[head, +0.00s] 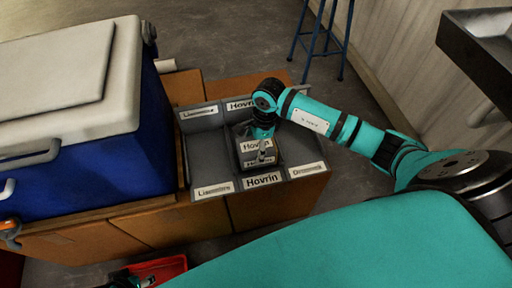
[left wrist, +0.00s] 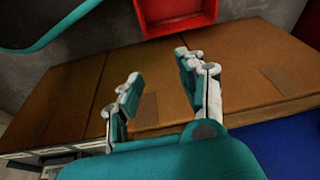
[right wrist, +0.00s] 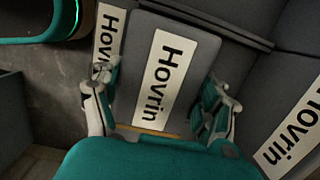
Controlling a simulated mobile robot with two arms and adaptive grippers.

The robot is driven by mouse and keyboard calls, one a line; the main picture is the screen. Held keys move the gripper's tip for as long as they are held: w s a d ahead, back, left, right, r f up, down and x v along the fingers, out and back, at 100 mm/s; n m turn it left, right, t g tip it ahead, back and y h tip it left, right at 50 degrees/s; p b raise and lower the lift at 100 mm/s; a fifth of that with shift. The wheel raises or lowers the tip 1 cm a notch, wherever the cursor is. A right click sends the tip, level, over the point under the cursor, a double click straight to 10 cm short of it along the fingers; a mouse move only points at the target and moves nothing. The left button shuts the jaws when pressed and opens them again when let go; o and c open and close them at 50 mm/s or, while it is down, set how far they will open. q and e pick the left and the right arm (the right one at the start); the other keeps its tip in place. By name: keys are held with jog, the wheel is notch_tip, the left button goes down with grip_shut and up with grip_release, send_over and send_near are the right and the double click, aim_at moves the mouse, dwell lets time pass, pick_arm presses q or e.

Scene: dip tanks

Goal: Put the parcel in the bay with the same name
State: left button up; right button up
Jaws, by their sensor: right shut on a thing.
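The parcel (head: 250,155) is a grey box with white labels reading Hovrin. It sits between the fingers of my right gripper (head: 262,150), which is shut on it. In the right wrist view the parcel (right wrist: 196,48) shows its Hovrin label face-on between the fingers. It is over or in the middle bay of the grey bay rack (head: 215,155), whose front label (head: 263,180) and back label both read Hovrin. I cannot tell whether the parcel touches the bay floor. My left gripper (left wrist: 160,75) is open and empty, above brown boxes.
Side bays carry other names, the right label (head: 307,170) too small to read surely. A blue cooler (head: 150,130) with a white lid stands left of the rack. A red bin (head: 165,268) lies at the front. A blue stool (head: 320,40) stands behind.

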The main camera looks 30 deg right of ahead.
pick_arm(q)
jog(key=shift+r, duration=0.25)
pick_arm(e)
jog(key=shift+f, duration=0.3)
pick_arm(q)
jog(key=shift+r, duration=0.1)
pick_arm(e)
jog(key=shift+f, duration=0.1)
pick_arm(q)
jog(key=shift+r, duration=0.15)
pick_arm(e)
jog(key=o, duration=1.5)
pick_arm(q)
jog(key=shift+r, duration=0.1)
notch_tip(320, 180, down, 8)
jog(key=p, duration=0.2)
pick_arm(e)
notch_tip(320, 180, up, 12)
jog(key=d, duration=0.1)
jog(key=shift+s+d, duration=0.25)
jog(key=shift+d, duration=0.1)
pick_arm(q)
jog(key=shift+d, duration=0.1)
